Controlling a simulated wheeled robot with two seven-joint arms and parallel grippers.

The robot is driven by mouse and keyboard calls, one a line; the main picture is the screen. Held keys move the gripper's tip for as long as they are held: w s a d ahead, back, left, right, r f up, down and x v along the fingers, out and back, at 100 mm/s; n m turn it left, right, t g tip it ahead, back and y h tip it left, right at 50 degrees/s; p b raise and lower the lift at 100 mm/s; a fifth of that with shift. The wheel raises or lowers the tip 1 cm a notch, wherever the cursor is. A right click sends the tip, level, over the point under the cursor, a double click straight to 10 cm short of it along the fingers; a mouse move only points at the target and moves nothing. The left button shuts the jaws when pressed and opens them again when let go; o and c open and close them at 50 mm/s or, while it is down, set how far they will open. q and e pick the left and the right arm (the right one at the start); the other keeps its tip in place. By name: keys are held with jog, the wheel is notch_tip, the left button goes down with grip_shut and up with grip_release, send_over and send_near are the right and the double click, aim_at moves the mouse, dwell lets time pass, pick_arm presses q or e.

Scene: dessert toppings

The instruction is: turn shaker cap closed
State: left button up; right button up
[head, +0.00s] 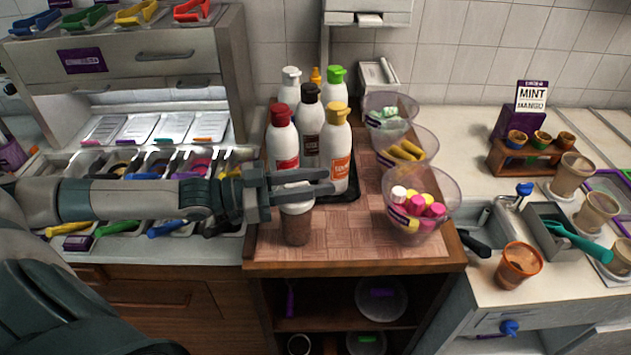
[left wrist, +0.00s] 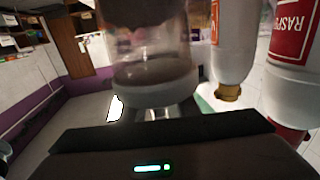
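The shaker (head: 296,228) stands upright near the front edge of the wooden board, with brown contents and a pale cap (head: 297,207). My left gripper (head: 302,182) reaches in level from the left at the cap's top. Its two fingers are apart, one behind the other, and the near one hides part of the cap. I cannot tell whether they press on it. In the left wrist view, which is upside down, the clear shaker body (left wrist: 150,50) and white cap (left wrist: 155,94) are close in front of the gripper. My right gripper is not in view.
Sauce bottles stand close behind the gripper, including a red-capped one (head: 283,140) and a yellow-capped one (head: 336,150). Clear bowls line the right side, the nearest holding pink and yellow pieces (head: 417,205). The board's front strip (head: 370,252) is clear.

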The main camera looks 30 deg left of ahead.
aim_at(285, 185)
pick_arm(q)
jog(key=shift+a, duration=0.1)
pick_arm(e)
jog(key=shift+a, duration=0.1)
